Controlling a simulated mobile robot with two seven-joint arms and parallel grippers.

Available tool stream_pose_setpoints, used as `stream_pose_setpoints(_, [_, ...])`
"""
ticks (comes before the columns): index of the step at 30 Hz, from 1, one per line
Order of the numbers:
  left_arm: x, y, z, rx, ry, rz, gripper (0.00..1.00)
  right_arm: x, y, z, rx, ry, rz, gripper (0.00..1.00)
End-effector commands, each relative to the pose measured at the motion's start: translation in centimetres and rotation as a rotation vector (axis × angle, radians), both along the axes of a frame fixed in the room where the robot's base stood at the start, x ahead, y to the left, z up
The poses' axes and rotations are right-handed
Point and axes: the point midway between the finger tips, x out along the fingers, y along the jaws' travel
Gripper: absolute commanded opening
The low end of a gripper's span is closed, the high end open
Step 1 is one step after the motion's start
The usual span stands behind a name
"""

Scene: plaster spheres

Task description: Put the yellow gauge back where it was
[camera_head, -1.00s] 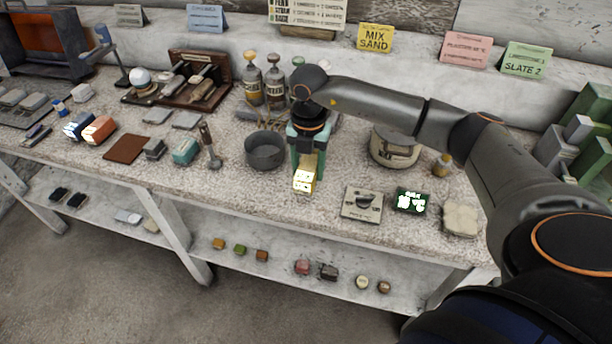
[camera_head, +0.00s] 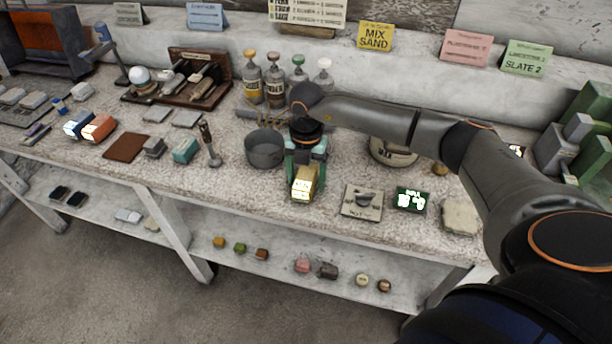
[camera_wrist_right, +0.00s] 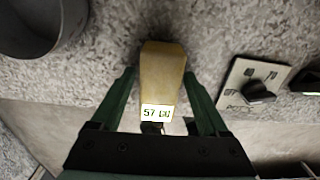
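The yellow gauge (camera_head: 303,187) is a small block with a pale lit display, at the bench's front edge. In the right wrist view the gauge (camera_wrist_right: 162,75) lies between the green fingers, its display reading "57" and an unclear part. My right gripper (camera_head: 304,172) points down over it, one finger on each side. In the right wrist view the right gripper (camera_wrist_right: 161,85) is open, with narrow gaps beside the gauge. The gauge seems to rest on the bench; its underside is hidden. My left gripper is not in view.
A grey bowl (camera_head: 264,150) stands left of the gauge. A plate with a dark knob (camera_head: 362,202) and a green-lit display (camera_head: 411,200) lie to its right. Bottles (camera_head: 276,85) stand behind. A lower shelf (camera_head: 330,286) runs below the bench edge.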

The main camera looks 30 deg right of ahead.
Motion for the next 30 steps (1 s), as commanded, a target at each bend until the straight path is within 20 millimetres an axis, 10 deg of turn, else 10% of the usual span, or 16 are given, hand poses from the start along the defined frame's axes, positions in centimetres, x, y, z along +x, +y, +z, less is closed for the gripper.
stream_pose_setpoints(12, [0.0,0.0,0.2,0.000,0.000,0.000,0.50,0.1,0.0,1.0,0.001,-0.004,0.000,0.85])
stream_pose_setpoints(30, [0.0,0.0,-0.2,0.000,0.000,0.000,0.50,0.2,-0.1,11.7,0.001,-0.002,0.000,0.85])
